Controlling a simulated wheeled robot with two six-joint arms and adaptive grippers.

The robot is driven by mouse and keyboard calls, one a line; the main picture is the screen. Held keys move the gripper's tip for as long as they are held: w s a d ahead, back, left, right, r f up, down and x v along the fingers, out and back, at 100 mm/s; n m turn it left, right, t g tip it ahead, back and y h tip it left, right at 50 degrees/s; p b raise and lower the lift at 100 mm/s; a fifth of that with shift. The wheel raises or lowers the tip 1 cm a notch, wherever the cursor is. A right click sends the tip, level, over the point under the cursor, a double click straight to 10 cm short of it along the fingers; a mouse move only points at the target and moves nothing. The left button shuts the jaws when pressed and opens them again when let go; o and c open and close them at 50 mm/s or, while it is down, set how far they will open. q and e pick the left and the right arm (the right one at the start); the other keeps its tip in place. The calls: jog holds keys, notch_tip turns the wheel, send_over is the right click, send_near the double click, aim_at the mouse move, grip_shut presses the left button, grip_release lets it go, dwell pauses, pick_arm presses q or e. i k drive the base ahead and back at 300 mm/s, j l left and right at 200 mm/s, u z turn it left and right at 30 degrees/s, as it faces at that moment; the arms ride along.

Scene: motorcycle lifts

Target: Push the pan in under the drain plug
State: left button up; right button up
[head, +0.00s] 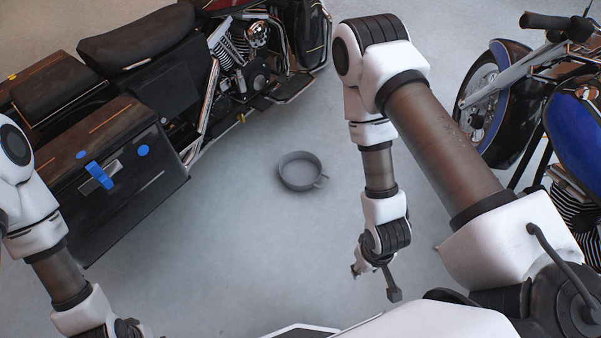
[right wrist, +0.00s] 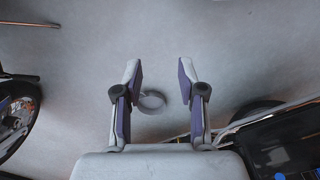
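The pan (head: 300,172) is a round, shallow grey dish with a short spout or handle on its right side. It sits on the floor, apart from the dark motorcycle with saddlebags (head: 140,38). It also shows in the right wrist view (right wrist: 152,103), seen between my fingers but well beyond them. My right gripper (head: 375,282) hangs in front of and to the right of the pan, not touching it. It is open and empty in the right wrist view (right wrist: 159,65). The end of my left arm is cut off at the lower edge. I cannot make out the drain plug.
A side case (head: 105,165) with blue marks juts out left of the pan. A second motorcycle with a blue tank (head: 577,135) stands at the right. The floor (head: 250,240) around the pan is clear. A thin rod (right wrist: 30,23) shows in the right wrist view.

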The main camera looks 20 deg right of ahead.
aim_at(299, 170)
jog(key=i+l, duration=0.15)
jog(key=l, duration=0.2)
jog(key=i+l+u, duration=0.1)
jog(key=l, duration=0.25)
jog(key=i+l, duration=0.2)
jog(key=l, duration=0.2)
jog(key=i+l+u, duration=0.1)
jog(key=l, duration=0.25)
jog(key=i+l+u, duration=0.1)
jog(key=l, duration=0.25)
jog(key=i+l, duration=0.2)
jog(key=l, duration=0.2)
